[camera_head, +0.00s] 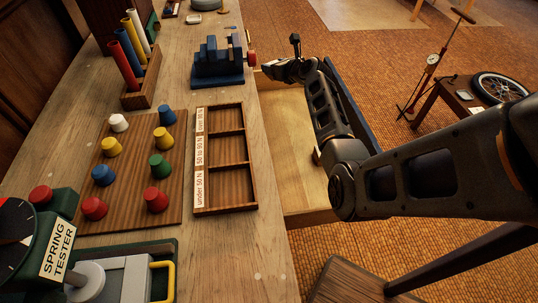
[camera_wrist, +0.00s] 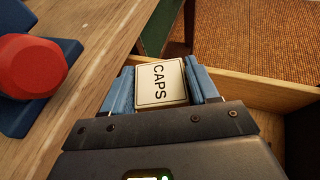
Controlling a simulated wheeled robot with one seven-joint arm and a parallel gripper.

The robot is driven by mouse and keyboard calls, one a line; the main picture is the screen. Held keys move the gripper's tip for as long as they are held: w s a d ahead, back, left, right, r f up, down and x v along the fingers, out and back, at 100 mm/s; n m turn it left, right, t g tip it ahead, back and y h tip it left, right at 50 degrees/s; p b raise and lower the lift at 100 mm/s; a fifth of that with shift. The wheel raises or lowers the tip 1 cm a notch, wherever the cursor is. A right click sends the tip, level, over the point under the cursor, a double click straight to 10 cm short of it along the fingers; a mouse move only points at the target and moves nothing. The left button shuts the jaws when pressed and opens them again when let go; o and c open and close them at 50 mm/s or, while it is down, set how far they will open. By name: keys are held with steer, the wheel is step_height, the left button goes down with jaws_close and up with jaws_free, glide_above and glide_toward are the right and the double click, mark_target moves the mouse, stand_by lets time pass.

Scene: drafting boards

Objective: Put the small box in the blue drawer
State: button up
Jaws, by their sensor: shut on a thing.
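The small box (camera_wrist: 172,92) is a pale block with a label reading CAPS, seen in the wrist view. My gripper (camera_wrist: 160,68) is shut on it, with one blue finger on each side. In the head view my gripper (camera_head: 272,70) is over the far end of the open drawer (camera_head: 288,125), close to the bench edge; the box cannot be made out there. The drawer is pale wood inside, with a dark blue front (camera_head: 359,118) partly behind my arm. Its visible floor looks bare. The wrist view shows the drawer's wooden wall (camera_wrist: 262,88) right of the box.
A blue vise (camera_head: 218,65) with a red knob (camera_wrist: 30,65) stands on the bench left of my gripper. A three-compartment tray (camera_head: 225,160), a board of coloured caps (camera_head: 130,165) and a spring tester (camera_head: 60,245) stand nearer. A stool (camera_head: 350,285) is below the drawer.

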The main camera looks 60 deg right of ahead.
steer(key=s+a+f, duration=0.1)
steer(key=s+f, duration=0.1)
steer(key=s, duration=0.1)
steer(key=s+a+f, duration=0.2)
steer(key=s, duration=0.2)
steer(key=s+a+f, duration=0.1)
steer(key=s+f, duration=0.2)
steer(key=shift+s+a, duration=0.3)
steer(key=shift+a, duration=0.1)
steer(key=shift+s+f+b, duration=0.1)
steer(key=shift+f+b, duration=0.35)
steer(key=shift+f, duration=1.55)
steer(key=shift+f, duration=0.1)
steer(key=o, duration=1.1)
steer(key=p+v, duration=0.1)
steer(key=v, duration=1.1)
steer(key=shift+a, duration=0.1)
